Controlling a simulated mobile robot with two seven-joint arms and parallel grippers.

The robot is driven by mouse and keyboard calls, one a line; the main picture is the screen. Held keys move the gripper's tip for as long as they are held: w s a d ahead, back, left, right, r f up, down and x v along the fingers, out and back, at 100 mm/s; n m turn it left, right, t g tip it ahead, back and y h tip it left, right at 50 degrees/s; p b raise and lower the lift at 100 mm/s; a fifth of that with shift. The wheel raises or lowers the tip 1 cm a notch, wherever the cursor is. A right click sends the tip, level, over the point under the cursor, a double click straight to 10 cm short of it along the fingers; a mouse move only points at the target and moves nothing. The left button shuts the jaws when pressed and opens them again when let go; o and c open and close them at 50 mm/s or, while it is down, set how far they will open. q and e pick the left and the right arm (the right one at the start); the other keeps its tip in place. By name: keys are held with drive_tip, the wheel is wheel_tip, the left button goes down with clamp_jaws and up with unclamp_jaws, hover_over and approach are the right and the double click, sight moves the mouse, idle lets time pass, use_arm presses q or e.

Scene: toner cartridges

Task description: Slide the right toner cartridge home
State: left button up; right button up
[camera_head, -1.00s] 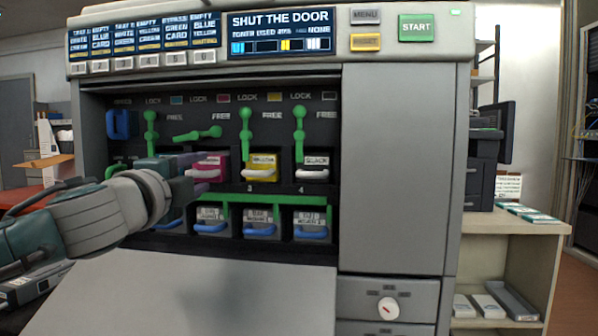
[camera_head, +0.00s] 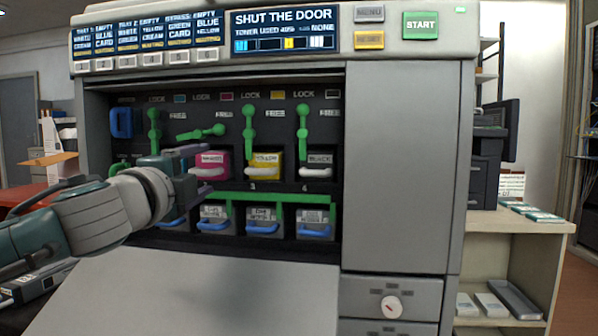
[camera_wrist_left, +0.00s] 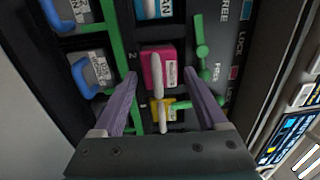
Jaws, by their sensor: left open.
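The magenta toner cartridge (camera_head: 222,160) sits in its slot in the printer front, with a white handle. The yellow cartridge (camera_head: 266,160) and the black cartridge (camera_head: 320,160) sit to its right. The magenta slot's green lever (camera_head: 201,132) lies nearly level; the levers over yellow (camera_head: 249,130) and black (camera_head: 303,130) stand upright. My left gripper (camera_head: 204,170) is open at the magenta cartridge. In the left wrist view its purple fingers (camera_wrist_left: 162,92) are spread either side of the magenta cartridge (camera_wrist_left: 152,64), clear of its handle. How far the cartridge sticks out is hard to tell. My right gripper is not in view.
Below is a row of bins with blue handles (camera_head: 262,228) under a green bar (camera_head: 280,199). The pale lowered door (camera_head: 200,290) lies in front. The screen (camera_head: 283,30) reads "SHUT THE DOOR". A grey panel (camera_head: 400,160) stands to the right.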

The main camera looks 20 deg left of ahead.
use_arm(q)
drive_tip(key=p+v, duration=0.1)
drive_tip(key=v, duration=0.6)
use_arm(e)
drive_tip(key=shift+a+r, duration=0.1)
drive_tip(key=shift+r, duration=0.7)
